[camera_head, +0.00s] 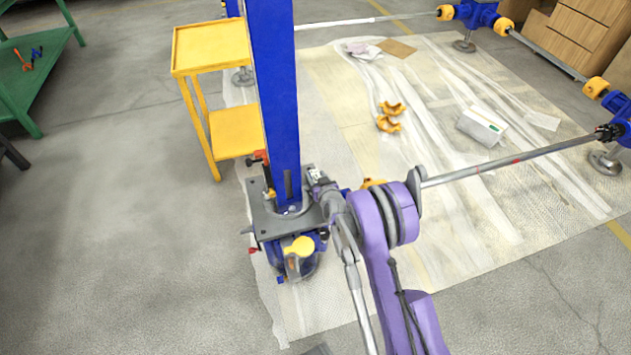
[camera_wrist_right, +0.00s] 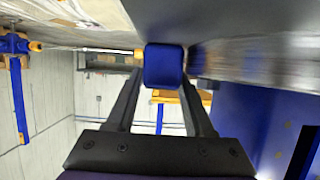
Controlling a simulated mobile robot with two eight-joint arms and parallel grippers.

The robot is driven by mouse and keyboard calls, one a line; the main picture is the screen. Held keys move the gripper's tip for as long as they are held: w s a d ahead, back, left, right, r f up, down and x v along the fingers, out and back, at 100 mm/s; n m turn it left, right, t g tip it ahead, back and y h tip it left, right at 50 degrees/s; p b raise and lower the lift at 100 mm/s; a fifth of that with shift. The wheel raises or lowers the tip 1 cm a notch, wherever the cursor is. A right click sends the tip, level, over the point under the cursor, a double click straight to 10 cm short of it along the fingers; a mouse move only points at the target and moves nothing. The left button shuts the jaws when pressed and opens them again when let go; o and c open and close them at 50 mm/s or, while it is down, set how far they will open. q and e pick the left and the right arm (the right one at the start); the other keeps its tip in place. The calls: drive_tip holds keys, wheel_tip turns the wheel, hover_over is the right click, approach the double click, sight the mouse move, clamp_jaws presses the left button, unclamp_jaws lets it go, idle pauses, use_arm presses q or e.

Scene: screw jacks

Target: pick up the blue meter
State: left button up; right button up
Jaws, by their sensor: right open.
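A small dark blue block (camera_wrist_right: 163,68), which looks like the blue meter, shows in the right wrist view between the two fingertips of my right gripper (camera_wrist_right: 162,62). The fingers are open on either side of it, and I cannot tell whether they touch it. In the head view my right gripper (camera_head: 318,182) is at the foot of the tall blue column (camera_head: 274,90), beside the grey jack plate (camera_head: 262,222). The meter is not clearly distinguishable there. My left gripper is not in view.
A yellow cart (camera_head: 235,133) stands behind the column. A metal bar (camera_head: 500,163) runs right from near my right arm to another blue jack. Orange clamps (camera_head: 389,123) and a white box (camera_head: 481,126) lie on the sheeted floor.

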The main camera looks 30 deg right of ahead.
drive_tip(key=shift+w, duration=0.25)
clamp_jaws()
